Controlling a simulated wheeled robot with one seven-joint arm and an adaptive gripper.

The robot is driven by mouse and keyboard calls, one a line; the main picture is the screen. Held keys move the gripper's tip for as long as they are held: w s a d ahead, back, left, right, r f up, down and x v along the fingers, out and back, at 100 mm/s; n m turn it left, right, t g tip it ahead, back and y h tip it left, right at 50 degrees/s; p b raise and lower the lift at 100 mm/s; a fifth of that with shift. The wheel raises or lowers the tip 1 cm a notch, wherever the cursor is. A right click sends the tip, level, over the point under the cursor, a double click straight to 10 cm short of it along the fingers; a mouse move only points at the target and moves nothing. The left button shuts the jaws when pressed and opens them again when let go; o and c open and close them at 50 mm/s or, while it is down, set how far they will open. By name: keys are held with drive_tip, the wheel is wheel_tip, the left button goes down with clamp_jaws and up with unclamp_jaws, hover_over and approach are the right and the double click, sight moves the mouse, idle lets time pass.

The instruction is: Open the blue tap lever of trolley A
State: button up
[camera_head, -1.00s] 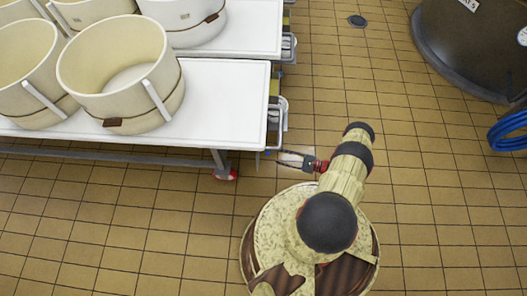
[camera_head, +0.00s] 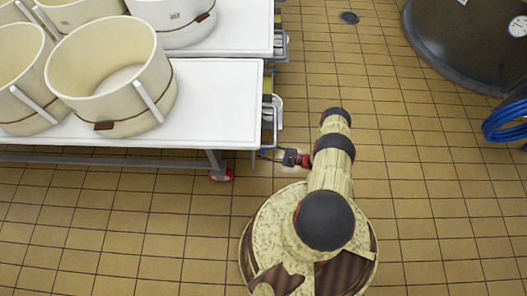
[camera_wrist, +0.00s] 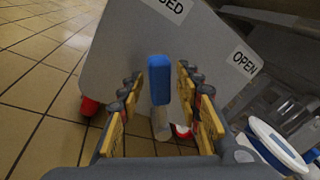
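The blue tap lever (camera_wrist: 159,72) stands upright in the middle of the wrist view, in front of a grey plate (camera_wrist: 130,45). The plate carries an "OPEN" label (camera_wrist: 242,62) at right and a partly cut-off label ending in "SED" (camera_wrist: 168,8) at top. My gripper (camera_wrist: 157,92) is open, with one finger on each side of the lever. I cannot tell whether either finger touches it. In the head view my gripper (camera_head: 272,156) is at the right end of the near white-topped trolley (camera_head: 222,100), where the lever cannot be made out clearly.
Cream tubs (camera_head: 108,75) stand on the near trolley, and a second white-topped trolley (camera_head: 245,30) stands behind it. A dark vat (camera_head: 460,50) and a coiled blue hose (camera_head: 505,122) are at the right.

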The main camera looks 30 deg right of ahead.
drive_tip(key=shift+c, duration=0.5)
drive_tip(key=c, duration=0.7)
clamp_jaws()
